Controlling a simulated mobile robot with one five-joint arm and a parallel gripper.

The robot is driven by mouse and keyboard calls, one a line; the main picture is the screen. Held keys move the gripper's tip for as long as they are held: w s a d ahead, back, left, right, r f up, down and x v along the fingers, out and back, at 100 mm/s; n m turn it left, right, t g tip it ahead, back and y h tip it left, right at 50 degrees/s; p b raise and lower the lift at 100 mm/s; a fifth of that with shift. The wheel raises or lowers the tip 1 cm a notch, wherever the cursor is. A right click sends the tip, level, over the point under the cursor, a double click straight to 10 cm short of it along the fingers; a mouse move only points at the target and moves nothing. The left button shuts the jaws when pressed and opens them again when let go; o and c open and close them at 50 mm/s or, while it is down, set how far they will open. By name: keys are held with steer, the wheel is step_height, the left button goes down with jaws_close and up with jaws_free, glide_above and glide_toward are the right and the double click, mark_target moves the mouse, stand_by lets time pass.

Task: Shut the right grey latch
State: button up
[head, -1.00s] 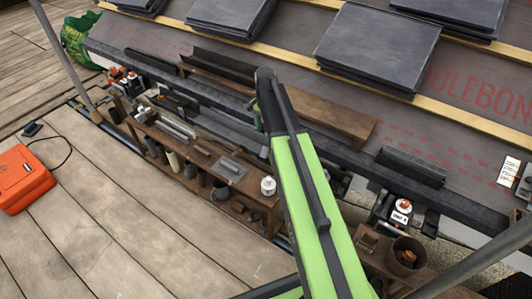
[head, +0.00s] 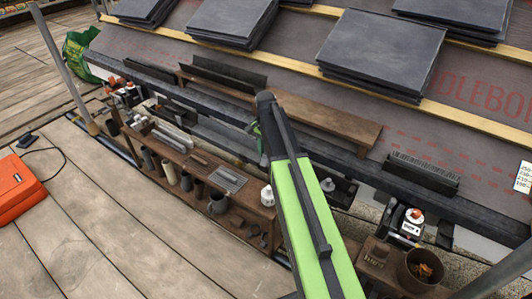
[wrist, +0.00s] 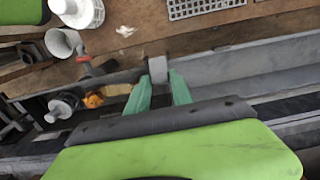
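In the wrist view my gripper (wrist: 159,82) has two green fingers standing apart. A small grey block (wrist: 157,68), possibly the latch's handle, shows at the gap between the fingertips. I cannot tell whether the fingers touch it, or whether it is the right latch. In the head view my dark and green arm reaches to the gutter-side shelf, and the arm's end hides most of the gripper and what is under it.
A brown wooden shelf (head: 225,207) with cups and tools runs along the gutter. A white bottle (wrist: 78,10) and a cone-shaped cup stand near my gripper. Slate stacks (head: 380,52) lie on the roof above. An orange case (head: 16,190) sits on open decking.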

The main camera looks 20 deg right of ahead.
jaws_close()
steer(key=shift+w+d+f+g+y+b, duration=0.25)
steer(key=shift+d+f+g+y+b, duration=0.25)
steer(key=shift+y+b, duration=0.35)
steer(key=shift+w+d+f+g+y+b, duration=0.15)
steer(key=shift+w+d+g+y+b, duration=0.15)
steer(key=shift+g+y+b, duration=0.45)
steer(key=shift+w+d+f+g+y+b, duration=0.25)
steer(key=shift+d+f+g+y+b, duration=0.15)
steer(key=shift+y+b, duration=0.55)
steer(key=shift+a+r, duration=0.1)
